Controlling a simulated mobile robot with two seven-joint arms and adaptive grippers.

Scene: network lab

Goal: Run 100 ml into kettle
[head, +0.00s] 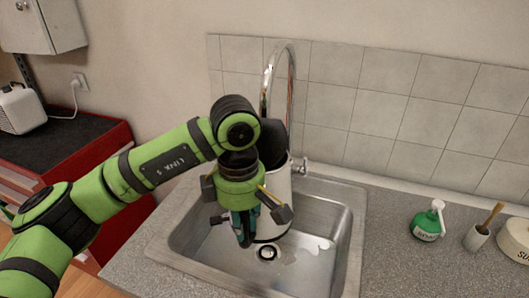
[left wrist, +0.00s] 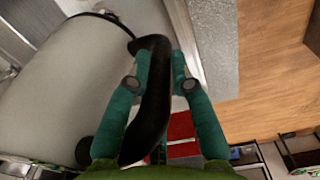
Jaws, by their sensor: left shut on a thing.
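The kettle (head: 279,190) is pale with a black lid that looks raised. It is held in the sink (head: 345,215), under the tall curved chrome tap (head: 268,85). A small tap lever (head: 303,165) shows just right of the kettle. My left gripper (head: 243,228) is in front of the kettle, shut on its black handle (left wrist: 154,95). In the left wrist view the teal fingers press on both sides of the handle, and the kettle body (left wrist: 75,85) fills the left. The kettle's inside, its water level and the spout are hidden. My right gripper is not in view.
The sink floor holds a drain (head: 267,252) and bright wet-looking patches. On the counter at the right stand a green bottle (head: 427,224), a small pot with a brush (head: 477,237) and a pale lidded jar (head: 515,240). The tiled wall (head: 380,110) rises behind.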

